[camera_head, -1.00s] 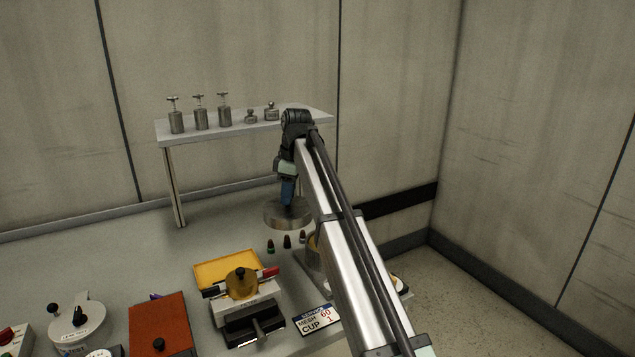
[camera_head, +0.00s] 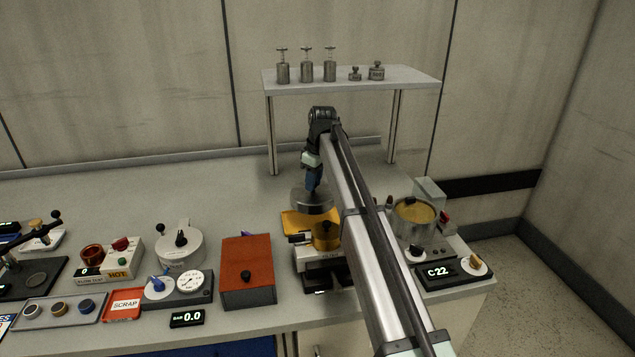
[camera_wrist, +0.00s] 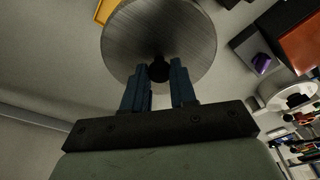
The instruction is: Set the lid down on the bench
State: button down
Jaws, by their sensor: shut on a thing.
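The lid (camera_head: 312,202) is a round, brushed metal disc. My gripper (camera_head: 311,186) holds it from above. In the wrist view, the two blue fingers of my gripper (camera_wrist: 160,82) are shut on the dark knob at the middle of the lid (camera_wrist: 160,35). The lid hangs in the air behind and above the yellow pan of a small device, apart from the bench (camera_head: 225,180) as far as I can tell. My arm hides part of the bench to the right of the lid.
A rack shelf (camera_head: 350,77) with metal weights stands at the back. A red-brown box (camera_head: 248,270) and a device with a yellow cup (camera_head: 325,237) are in front. A pot with yellow contents (camera_head: 414,213) stands at right. The back-left bench is clear.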

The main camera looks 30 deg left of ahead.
jog(key=shift+f+m, duration=0.2)
jog(key=shift+m, duration=0.1)
jog(key=shift+f, duration=1.2)
jog(key=shift+f, duration=2)
dwell(2.2)
grip_release()
dwell(0.6)
jog(key=shift+r, duration=0.1)
dwell(0.4)
jog(key=shift+r, duration=3.9)
